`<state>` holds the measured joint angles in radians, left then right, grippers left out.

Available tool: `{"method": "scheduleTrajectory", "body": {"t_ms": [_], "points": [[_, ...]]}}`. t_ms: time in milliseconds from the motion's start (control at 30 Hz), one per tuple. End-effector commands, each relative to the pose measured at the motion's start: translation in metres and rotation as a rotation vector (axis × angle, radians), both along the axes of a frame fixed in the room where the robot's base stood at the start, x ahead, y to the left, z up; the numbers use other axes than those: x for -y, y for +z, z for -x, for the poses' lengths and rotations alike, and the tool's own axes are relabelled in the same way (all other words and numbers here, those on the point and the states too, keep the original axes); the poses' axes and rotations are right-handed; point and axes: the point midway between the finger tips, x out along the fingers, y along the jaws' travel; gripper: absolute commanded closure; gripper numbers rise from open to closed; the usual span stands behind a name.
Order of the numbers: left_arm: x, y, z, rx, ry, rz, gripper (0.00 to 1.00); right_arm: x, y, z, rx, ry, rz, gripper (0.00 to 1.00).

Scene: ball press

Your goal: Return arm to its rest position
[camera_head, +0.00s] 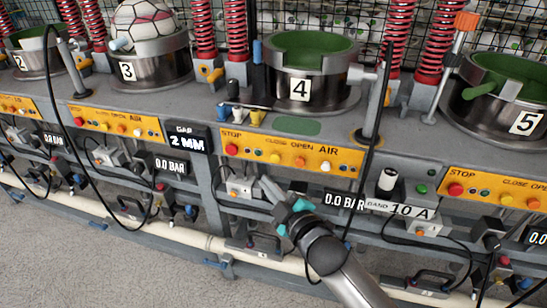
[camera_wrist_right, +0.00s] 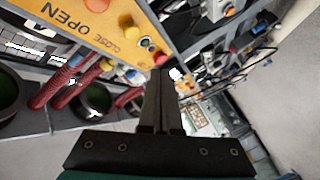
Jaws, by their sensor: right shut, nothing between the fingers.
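My right gripper (camera_head: 268,188) is in front of station 4 of the ball press, below its yellow control panel (camera_head: 290,153). Its fingers are shut with nothing between them. In the right wrist view the closed fingers (camera_wrist_right: 160,95) point toward the far end of the bench, with a yellow panel (camera_wrist_right: 95,15) at the upper left. From the head view I cannot tell whether the fingertips touch the small grey box (camera_head: 241,186) behind them. My right arm (camera_head: 345,275) comes in from the bottom. My left gripper is not in view.
The press bench has numbered round cups; cup 3 (camera_head: 150,72) holds a red-lined white ball (camera_head: 145,18), and cup 4 (camera_head: 301,88) looks empty. Black hoses (camera_head: 372,120) hang in front. A pale pipe (camera_head: 160,235) runs low along the bench. The grey floor (camera_head: 60,270) in front is clear.

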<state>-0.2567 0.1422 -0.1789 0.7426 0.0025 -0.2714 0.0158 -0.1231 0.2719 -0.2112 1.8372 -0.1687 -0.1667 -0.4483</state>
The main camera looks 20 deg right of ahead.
Motion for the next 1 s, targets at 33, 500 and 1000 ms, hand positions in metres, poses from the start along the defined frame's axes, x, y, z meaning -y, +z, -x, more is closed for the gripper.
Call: {"method": "scheduleTrajectory", "body": {"t_ms": [33,500,1000], "points": [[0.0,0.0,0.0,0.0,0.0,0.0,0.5,0.0,0.0,0.0,0.0,0.0,0.0,1.0],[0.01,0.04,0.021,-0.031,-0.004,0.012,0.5,0.023,-0.123,0.045,-0.39,-0.114,-0.12,1.0],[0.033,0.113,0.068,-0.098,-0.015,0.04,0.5,0.045,-0.301,0.334,-1.203,-0.503,-0.333,1.0]]}}
